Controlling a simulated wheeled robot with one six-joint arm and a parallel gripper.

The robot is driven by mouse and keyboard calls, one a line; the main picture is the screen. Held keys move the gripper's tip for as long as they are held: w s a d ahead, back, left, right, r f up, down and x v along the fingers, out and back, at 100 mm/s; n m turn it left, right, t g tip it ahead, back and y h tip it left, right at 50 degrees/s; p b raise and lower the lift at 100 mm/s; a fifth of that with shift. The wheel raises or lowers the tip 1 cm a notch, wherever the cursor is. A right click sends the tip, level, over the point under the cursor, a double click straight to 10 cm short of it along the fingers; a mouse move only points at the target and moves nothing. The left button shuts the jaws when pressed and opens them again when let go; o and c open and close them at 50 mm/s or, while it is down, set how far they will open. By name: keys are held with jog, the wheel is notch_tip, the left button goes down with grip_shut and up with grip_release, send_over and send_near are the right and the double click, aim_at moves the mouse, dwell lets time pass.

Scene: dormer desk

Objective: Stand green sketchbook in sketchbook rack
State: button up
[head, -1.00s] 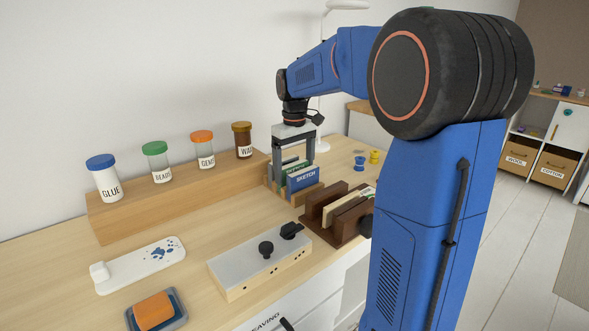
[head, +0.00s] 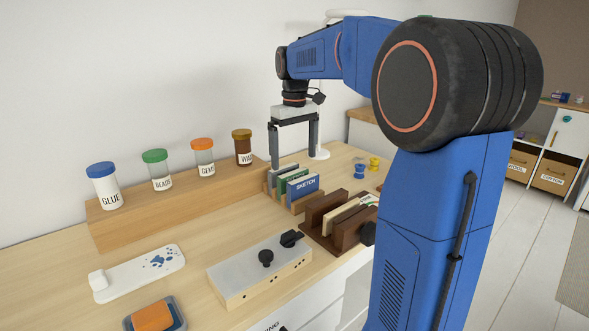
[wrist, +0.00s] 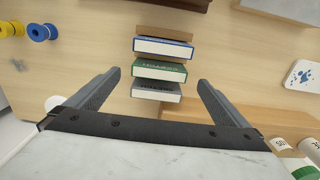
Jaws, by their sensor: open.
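The green sketchbook (head: 294,187) stands upright in the light wooden sketchbook rack (head: 304,204), between a grey one (head: 284,175) and a blue one marked SKETCH (head: 302,188). In the wrist view the green sketchbook (wrist: 159,71) shows its edge between the blue (wrist: 163,48) and grey (wrist: 156,91) ones. The rack's wooden end (wrist: 164,31) shows beyond the blue one. My gripper (head: 294,160) is open and empty above the rack. Its fingers (wrist: 158,82) appear on either side of the row in the wrist view, apart from the sketchbooks. The slots' lower parts are hidden.
A wooden shelf block (head: 190,193) with several jars lies left. A switch box (head: 260,273), a white device (head: 138,272) and spools (head: 374,163) are also on the desk.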

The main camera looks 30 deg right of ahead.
notch_tip(320, 180, up, 4)
jog(key=shift+r, duration=0.25)
dwell(0.5)
